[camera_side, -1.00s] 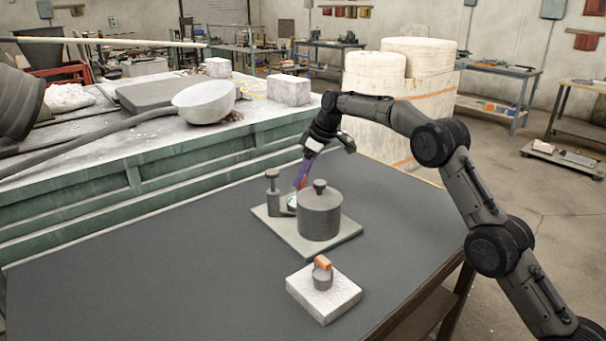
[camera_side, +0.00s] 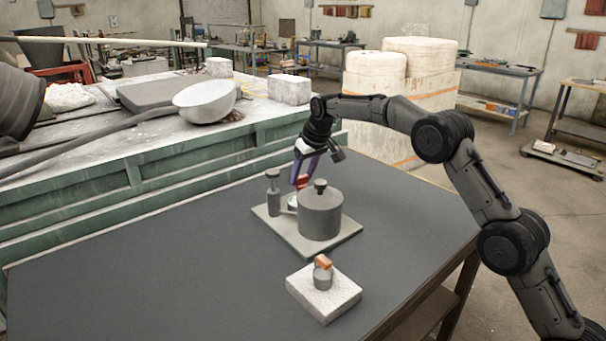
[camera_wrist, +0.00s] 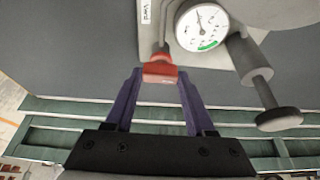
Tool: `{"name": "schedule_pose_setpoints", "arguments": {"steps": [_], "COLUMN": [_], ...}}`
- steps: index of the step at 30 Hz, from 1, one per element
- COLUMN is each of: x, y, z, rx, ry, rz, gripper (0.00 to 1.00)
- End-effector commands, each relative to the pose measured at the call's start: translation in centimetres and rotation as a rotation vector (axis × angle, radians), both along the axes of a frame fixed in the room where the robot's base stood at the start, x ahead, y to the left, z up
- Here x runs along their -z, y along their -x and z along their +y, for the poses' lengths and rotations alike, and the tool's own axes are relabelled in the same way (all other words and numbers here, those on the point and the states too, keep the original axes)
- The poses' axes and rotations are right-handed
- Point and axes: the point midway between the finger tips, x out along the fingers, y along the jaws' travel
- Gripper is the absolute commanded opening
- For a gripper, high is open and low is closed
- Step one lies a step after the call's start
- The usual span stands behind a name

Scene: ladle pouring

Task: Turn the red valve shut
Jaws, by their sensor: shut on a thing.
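The red valve handle (camera_wrist: 160,72) sits on a thin stem at the edge of the grey plate, beside a round white dial gauge (camera_wrist: 203,27) with a green band. It also shows as a small red spot in the side view (camera_side: 302,182). My gripper (camera_wrist: 160,74) is shut on the red valve handle, with one purple finger on each side. In the side view, my gripper (camera_side: 304,181) reaches down behind the grey lidded pot (camera_side: 320,216), which partly hides the gauge.
A grey capped post (camera_side: 273,195) stands left of the pot on the base plate (camera_side: 345,236). A white block (camera_side: 343,295) in front carries a small grey vessel with an orange top (camera_side: 323,264). The dark table is clear at left.

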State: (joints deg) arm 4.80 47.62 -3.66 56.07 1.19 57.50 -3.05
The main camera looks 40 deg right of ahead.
Motion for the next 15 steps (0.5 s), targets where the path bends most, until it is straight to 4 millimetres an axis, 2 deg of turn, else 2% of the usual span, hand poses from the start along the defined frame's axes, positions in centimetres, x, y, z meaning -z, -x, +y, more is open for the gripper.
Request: {"name": "schedule_pose_setpoints", "arguments": {"steps": [13, 14, 15], "x": [-0.15, -0.15, -0.14], "y": [-0.02, -0.03, -0.02], "z": [0.05, 0.05, 0.05], "rx": [0.014, 0.014, 0.014], "ry": [-0.001, -0.001, -0.001], "rz": [-0.002, -0.002, -0.002], "gripper": [0.00, 0.58, 0.66]}}
